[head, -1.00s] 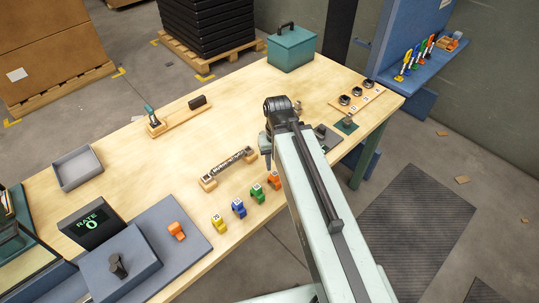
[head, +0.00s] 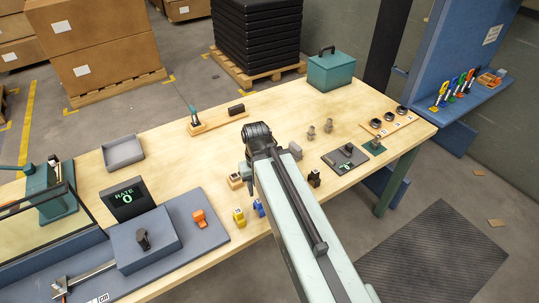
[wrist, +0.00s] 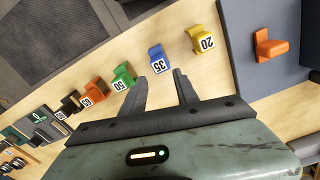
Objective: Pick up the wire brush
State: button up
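No tool is clearly recognisable as the wire brush. On the far side of the table, a wooden holder (head: 215,122) carries a small upright teal-handled tool (head: 195,116) at its left end and a black block (head: 236,110) at its right end. I cannot tell whether either is the brush. My gripper, in the wrist view (wrist: 158,76), is open with nothing between its two dark fingers. It is above the table's near side, over a row of numbered coloured blocks. The yellow 20 block (wrist: 202,40) and blue 35 block (wrist: 158,60) are near the fingertips.
A grey tray (head: 123,152), the RATE display (head: 125,198) and a blue-grey mat (head: 196,238) with an orange piece (head: 199,218) lie left. A teal toolbox (head: 331,72) stands back right. Bare tabletop lies between the tray and the wooden holder.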

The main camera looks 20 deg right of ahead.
aim_at(295, 150)
jog(key=u, duration=3.15)
jog(key=k, duration=1.55)
jog(key=z, duration=1.1)
jog(key=i, duration=1.05)
jog(key=u, duration=0.1)
